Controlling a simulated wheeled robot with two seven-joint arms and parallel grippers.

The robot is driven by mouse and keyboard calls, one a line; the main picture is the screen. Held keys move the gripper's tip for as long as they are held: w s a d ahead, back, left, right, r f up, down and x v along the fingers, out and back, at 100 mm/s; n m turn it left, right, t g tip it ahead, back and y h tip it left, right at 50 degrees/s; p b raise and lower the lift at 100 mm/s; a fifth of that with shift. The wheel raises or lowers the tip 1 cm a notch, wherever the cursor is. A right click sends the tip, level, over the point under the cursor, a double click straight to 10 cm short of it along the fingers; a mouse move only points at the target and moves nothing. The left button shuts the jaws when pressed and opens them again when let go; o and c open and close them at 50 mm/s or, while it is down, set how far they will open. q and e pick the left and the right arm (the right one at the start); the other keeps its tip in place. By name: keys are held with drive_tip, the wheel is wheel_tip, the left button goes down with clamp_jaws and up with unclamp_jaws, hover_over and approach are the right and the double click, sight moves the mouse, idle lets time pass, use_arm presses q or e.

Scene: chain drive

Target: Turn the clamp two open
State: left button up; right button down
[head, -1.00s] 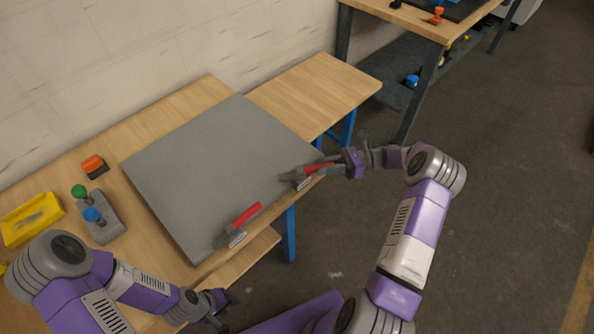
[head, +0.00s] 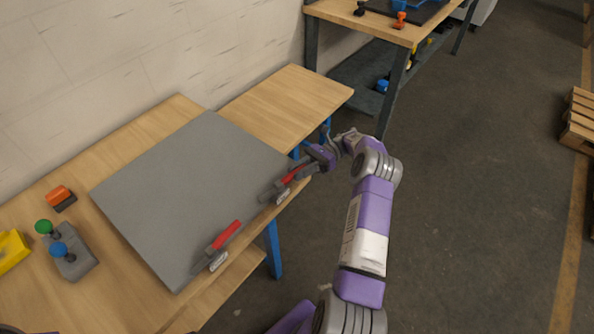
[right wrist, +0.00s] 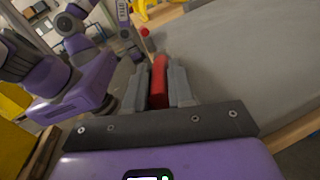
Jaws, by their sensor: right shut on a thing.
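Two clamps with red handles sit along the front edge of the grey plate (head: 180,190). The near clamp (head: 226,235) stands free, with its handle lying slanted over the edge. The far clamp (head: 291,175) is at the plate's right corner. My right gripper (head: 305,169) reaches in from the right and is shut on the far clamp's red handle. In the right wrist view the red handle (right wrist: 159,80) lies between the two grey fingers. The rest of that clamp is mostly hidden there. My left gripper is out of the head view. No label shows which clamp is two.
A grey control box (head: 75,262) with green and blue knobs, an orange-topped block (head: 60,197) and a yellow part (head: 12,250) are on the wooden table at left. A second table (head: 400,30) stands behind. A pallet (head: 580,120) lies at far right.

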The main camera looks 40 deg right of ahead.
drive_tip(key=shift+r, duration=0.1)
drive_tip(key=c, duration=1)
unclamp_jaws()
wheel_tip(320, 180, up, 10)
drive_tip(key=p, duration=0.3)
